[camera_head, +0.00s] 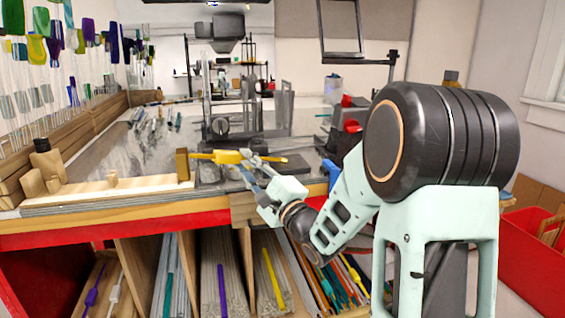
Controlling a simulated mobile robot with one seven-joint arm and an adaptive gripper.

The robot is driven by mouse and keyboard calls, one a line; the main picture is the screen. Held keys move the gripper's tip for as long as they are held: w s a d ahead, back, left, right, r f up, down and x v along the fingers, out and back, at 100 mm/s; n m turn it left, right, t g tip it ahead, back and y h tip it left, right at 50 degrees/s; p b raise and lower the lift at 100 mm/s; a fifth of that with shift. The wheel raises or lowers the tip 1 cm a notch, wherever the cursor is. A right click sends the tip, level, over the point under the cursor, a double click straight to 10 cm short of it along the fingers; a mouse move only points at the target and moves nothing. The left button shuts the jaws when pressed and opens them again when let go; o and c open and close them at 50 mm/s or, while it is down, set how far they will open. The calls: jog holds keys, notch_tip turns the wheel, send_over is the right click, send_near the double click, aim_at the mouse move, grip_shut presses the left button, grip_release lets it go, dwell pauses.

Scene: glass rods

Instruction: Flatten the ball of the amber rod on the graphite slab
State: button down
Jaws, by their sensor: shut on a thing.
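The amber rod (224,157) is yellow and lies roughly level across the picture, above the rear of the bench front. My gripper (247,168) is shut on the amber rod, near the middle of its visible length. The rod's left end is close to an upright wooden block (182,165); I cannot tell whether they touch. Its thinner right end overlaps a dark flat slab in the picture, which looks like the graphite slab (294,166). Contact between rod and slab cannot be told.
A torch-like apparatus (220,127) and grey metal uprights stand behind my gripper. A pale wooden board (120,187) lies along the bench's front left. Racks of coloured glass pieces (40,50) line the left. Below the bench are bins of rods (222,275).

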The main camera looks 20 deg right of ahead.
notch_tip(320, 180, up, 7)
jog(key=p, duration=0.6)
jog(key=shift+s, duration=0.1)
